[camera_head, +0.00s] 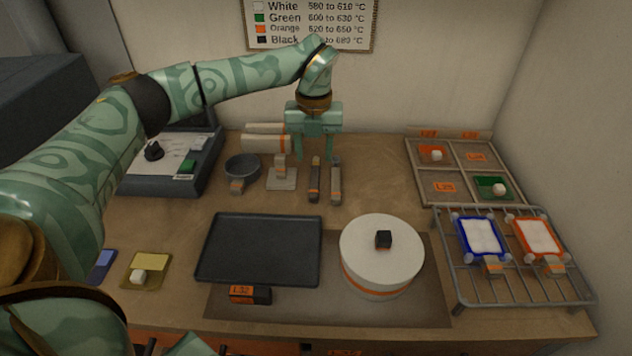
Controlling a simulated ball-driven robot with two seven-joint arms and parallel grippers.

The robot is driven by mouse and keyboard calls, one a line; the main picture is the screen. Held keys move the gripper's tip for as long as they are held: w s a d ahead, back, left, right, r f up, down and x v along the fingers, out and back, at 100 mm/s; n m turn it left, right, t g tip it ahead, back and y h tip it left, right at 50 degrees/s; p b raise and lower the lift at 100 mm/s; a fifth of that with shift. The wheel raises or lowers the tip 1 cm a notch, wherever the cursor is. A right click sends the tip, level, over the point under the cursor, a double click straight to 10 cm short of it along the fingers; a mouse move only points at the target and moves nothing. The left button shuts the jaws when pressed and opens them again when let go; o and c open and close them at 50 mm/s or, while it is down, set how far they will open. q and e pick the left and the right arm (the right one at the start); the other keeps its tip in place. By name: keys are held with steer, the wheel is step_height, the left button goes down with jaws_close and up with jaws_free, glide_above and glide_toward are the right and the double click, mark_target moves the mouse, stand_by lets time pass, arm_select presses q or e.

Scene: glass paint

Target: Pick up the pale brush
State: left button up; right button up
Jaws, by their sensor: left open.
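Two slim brushes with orange bands lie side by side on the table towards the back. The right one looks the paler, so I take it for the pale brush (336,183); the left one is the darker brush (315,182). My left gripper (315,156) points down at the far ends of the brushes. Its fingers are apart with nothing seen between them. I cannot tell its exact height above the table, and its right finger overlaps the pale brush's far end in the picture. My right gripper does not show.
A small bowl (242,167), a scraper-like tool (281,176) and a roll (265,143) are left of the brushes. A dark tray (259,270) and a white turntable (382,250) lie in front. A sectioned tray (450,160) and wire rack (520,287) stand right.

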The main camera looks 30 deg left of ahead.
mark_target(315, 179)
arm_select(q)
step_height(315, 179, down, 3)
steer(key=shift+r, duration=0.1)
steer(key=f, duration=0.1)
steer(key=f+b, duration=0.1)
steer(key=f, duration=0.1)
steer(key=f+b, duration=0.1)
steer(key=f, duration=0.1)
steer(key=shift+w+a+f, duration=0.1)
steer(key=shift+w+f, duration=0.05)
steer(key=shift+w, duration=0.1)
jaws_close()
